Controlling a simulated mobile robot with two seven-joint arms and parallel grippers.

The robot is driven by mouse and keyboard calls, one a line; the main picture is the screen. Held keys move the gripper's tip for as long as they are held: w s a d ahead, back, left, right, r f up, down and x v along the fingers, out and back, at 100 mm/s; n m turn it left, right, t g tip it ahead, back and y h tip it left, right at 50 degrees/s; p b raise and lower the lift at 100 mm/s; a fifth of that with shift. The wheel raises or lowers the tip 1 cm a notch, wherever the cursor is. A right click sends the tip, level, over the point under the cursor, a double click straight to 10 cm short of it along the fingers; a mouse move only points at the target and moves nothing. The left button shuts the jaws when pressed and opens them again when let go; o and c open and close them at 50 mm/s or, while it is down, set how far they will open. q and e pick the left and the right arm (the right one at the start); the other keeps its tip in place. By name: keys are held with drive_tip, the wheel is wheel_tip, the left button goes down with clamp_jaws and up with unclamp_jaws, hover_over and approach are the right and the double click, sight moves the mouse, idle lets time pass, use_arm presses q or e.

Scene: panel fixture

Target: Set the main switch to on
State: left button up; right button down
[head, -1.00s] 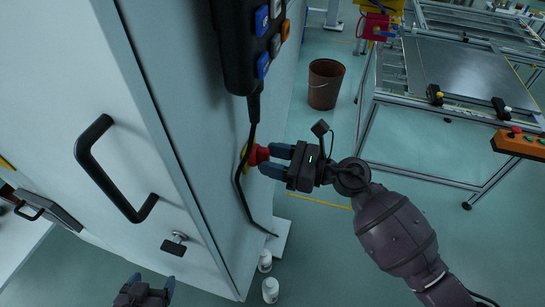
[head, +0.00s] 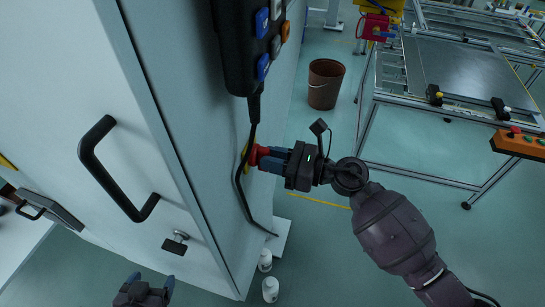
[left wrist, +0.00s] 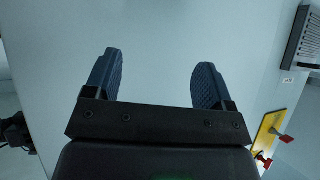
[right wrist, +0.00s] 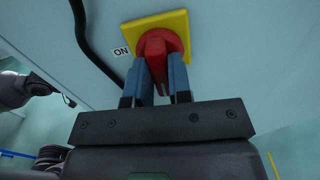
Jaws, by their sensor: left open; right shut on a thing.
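The main switch is a red knob (right wrist: 156,45) on a yellow plate (right wrist: 182,20), fixed to the side of the pale cabinet. An "ON" label (right wrist: 121,51) is left of the plate in the right wrist view. My left gripper (head: 151,281) is open and empty, low in front of the cabinet.
A dark pendant (head: 250,45) with coloured buttons hangs above the switch; its black cable (head: 240,190) runs down just beside the knob. The cabinet door has a black handle (head: 95,170). A brown bucket (head: 323,92) and a metal table frame (head: 460,80) stand farther off.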

use_arm(q)
wheel_tip(320, 180, up, 11)
drive_tip(key=p, duration=1)
drive_tip(key=shift+a+f, duration=0.2)
use_arm(e)
drive_tip(key=shift+m, duration=8.8)
use_arm(q)
drive_tip(key=shift+w, duration=0.15)
drive_tip(key=shift+r, duration=0.1)
use_arm(e)
drive_tip(key=c, duration=1)
unclamp_jaws()
drive_tip(key=shift+c, duration=0.2)
use_arm(q)
drive_tip(key=shift+w+d+f+t+b, duration=0.1)
drive_tip(key=shift+w+f+t+b, duration=0.2)
drive_tip(key=shift+f+b, duration=0.15)
use_arm(e)
drive_tip(key=v, duration=1)
drive_tip(key=shift+s+d, duration=0.15)
drive_tip(key=shift+d, duration=0.25)
drive_tip(key=shift+r, duration=0.1)
